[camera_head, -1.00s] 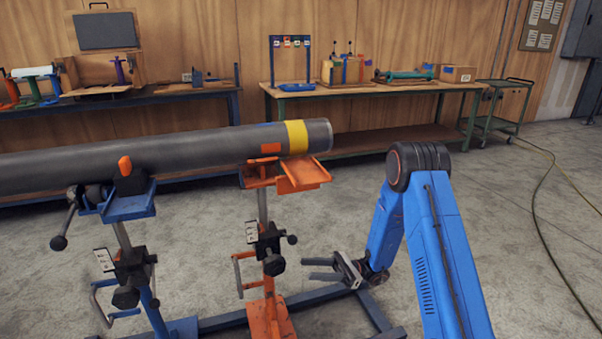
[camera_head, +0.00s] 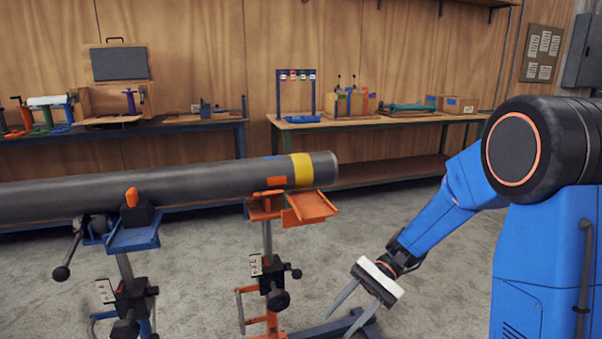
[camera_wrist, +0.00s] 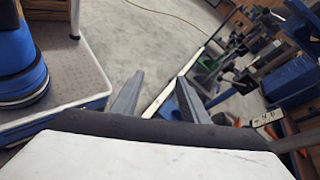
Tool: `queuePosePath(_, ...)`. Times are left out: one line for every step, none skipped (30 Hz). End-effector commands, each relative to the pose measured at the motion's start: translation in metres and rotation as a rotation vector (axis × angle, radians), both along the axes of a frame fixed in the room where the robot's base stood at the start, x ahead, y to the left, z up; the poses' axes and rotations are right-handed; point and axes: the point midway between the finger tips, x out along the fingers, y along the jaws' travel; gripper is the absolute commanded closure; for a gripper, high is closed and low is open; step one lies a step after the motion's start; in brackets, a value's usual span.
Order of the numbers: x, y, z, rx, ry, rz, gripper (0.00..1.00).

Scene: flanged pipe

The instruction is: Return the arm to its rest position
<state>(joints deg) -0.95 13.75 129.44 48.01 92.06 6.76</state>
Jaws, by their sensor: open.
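My gripper (camera_head: 351,309) is open and empty, its two fingers spread and pointing down and to the left, to the right of the orange stand. My blue arm bends at a large black joint at the right of the head view. The grey pipe (camera_head: 130,187) with a yellow band rests on a blue stand (camera_head: 133,232) and an orange stand (camera_head: 268,232), apart from my gripper.
A workbench (camera_head: 390,118) with a hook rack (camera_head: 296,95) and boxes stands at the back wall, and another bench (camera_head: 180,124) stands at the left. A blue floor frame (camera_head: 340,325) lies below my gripper. The concrete floor (camera_head: 385,212) before the back bench is clear.

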Motion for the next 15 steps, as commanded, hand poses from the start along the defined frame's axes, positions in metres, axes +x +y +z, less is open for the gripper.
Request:
queuePosePath(-0.008, -0.004, 0.005, -0.024, -0.044, 0.012, 0.59)
queuePosePath(-0.012, -0.007, 0.007, -0.038, -0.068, 0.019, 0.59)
queuePosePath(-0.018, -0.011, 0.009, -0.059, -0.100, 0.030, 0.59)
queuePosePath(-0.023, -0.014, 0.010, -0.074, -0.123, 0.036, 0.59)
queuePosePath(-0.027, -0.017, 0.011, -0.090, -0.148, 0.044, 0.59)
queuePosePath(-0.032, -0.022, 0.013, -0.109, -0.182, 0.053, 0.59)
queuePosePath(-0.036, -0.025, 0.014, -0.125, -0.206, 0.060, 0.59)
queuePosePath(-0.040, -0.028, 0.016, -0.140, -0.232, 0.066, 0.59)
queuePosePath(-0.046, -0.033, 0.017, -0.160, -0.264, 0.076, 0.59)
queuePosePath(-0.049, -0.036, 0.018, -0.176, -0.289, 0.083, 0.59)
queuePosePath(-0.053, -0.040, 0.019, -0.191, -0.315, 0.090, 0.59)
queuePosePath(-0.058, -0.044, 0.021, -0.211, -0.349, 0.099, 0.59)
queuePosePath(-0.061, -0.048, 0.021, -0.226, -0.374, 0.106, 0.59)
queuePosePath(-0.065, -0.052, 0.022, -0.242, -0.399, 0.113, 0.59)
queuePosePath(-0.069, -0.057, 0.023, -0.263, -0.433, 0.121, 0.59)
